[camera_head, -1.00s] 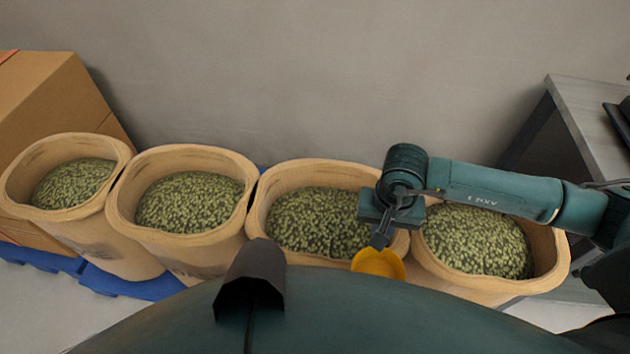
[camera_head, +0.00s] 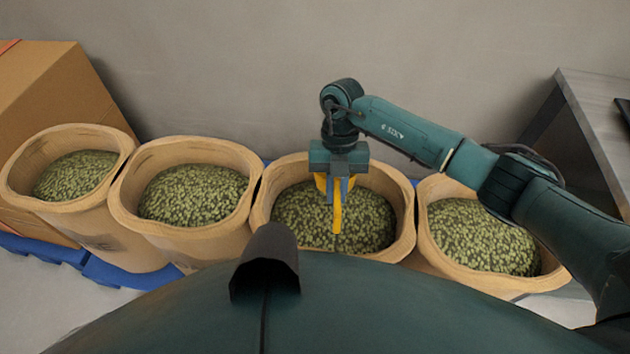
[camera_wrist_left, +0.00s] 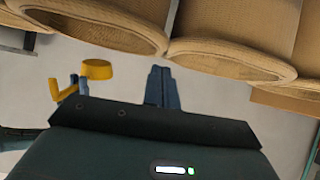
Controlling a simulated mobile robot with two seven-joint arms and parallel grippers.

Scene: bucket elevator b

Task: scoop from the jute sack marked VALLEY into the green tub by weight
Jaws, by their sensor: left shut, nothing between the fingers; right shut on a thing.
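Several tan jute sacks full of green pellets stand in a row; no mark on them is readable, so I cannot tell which is VALLEY. My right gripper (camera_head: 337,188) is shut on a yellow scoop (camera_head: 337,212) over the third sack from the left (camera_head: 403,225). The scoop shows edge-on against the pellets (camera_head: 365,215); I cannot tell if it touches them. The scoop also shows in the left wrist view (camera_wrist_left: 98,69), at the left. My left gripper (camera_wrist_left: 162,88) is shut and empty in that view, near sack rims. The green tub is not in view.
The other sacks are at the left (camera_head: 118,215), second left (camera_head: 200,238) and right (camera_head: 490,285). They stand on a blue pallet (camera_head: 110,283). A cardboard box (camera_head: 60,90) is at the left, a grey table (camera_head: 600,110) at the right. A wall stands close behind.

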